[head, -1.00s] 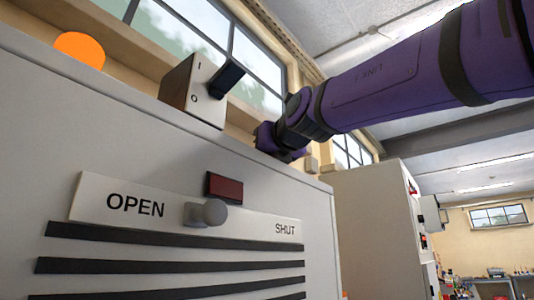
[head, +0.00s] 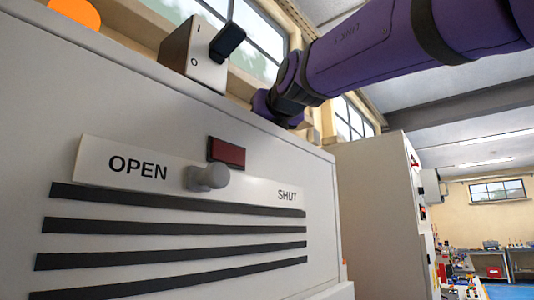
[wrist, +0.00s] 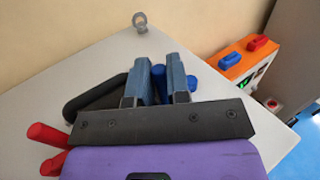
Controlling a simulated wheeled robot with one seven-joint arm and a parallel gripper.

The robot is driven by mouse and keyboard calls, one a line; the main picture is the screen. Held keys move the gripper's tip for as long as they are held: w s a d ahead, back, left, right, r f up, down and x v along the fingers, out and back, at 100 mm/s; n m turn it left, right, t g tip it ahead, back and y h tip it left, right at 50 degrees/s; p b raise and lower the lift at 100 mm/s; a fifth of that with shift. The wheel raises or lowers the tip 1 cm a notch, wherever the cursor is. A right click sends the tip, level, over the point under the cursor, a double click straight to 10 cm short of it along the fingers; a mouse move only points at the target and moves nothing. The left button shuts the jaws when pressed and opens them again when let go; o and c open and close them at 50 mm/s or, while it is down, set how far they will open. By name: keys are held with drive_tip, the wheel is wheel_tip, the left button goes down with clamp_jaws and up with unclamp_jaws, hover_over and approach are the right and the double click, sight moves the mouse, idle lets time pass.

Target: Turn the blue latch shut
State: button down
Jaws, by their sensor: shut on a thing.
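A blue latch (wrist: 159,83) shows in the wrist view between and beside the fingers of my gripper (wrist: 164,72). One blue piece is in the gap and another shows just right of the right finger. My gripper is shut on it above a pale flat top. The fingers and my gripper's own body hide most of the latch, so I cannot tell its turn angle. In the head view, my arm's end passes behind the cabinet's upper edge; fingertips and latch are hidden there.
The grey cabinet (head: 310,190) has a grey knob (head: 207,177) between OPEN and SHUT. A switch box (head: 196,60) stands on top.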

drive_tip(key=c, duration=1.1)
unclamp_jaws()
drive_tip(key=shift+s+d+n+g+y, duration=0.1)
drive_tip(key=shift+d+n+g+y, duration=0.15)
drive_tip(key=shift+n+g+y, duration=0.45)
drive_tip(key=shift+d+n+g+y, duration=0.25)
drive_tip(key=shift+n+y, duration=0.25)
drive_tip(key=shift+y, duration=0.45)
drive_tip(key=shift+s+d+n+g+y, duration=0.1)
drive_tip(key=shift+d+n+g+y, duration=0.1)
drive_tip(key=shift+n+g+y, duration=0.5)
drive_tip(key=shift+w+d+n+y, duration=0.1)
drive_tip(key=shift+d+n+y, duration=0.15)
drive_tip(key=shift+y, duration=0.3)
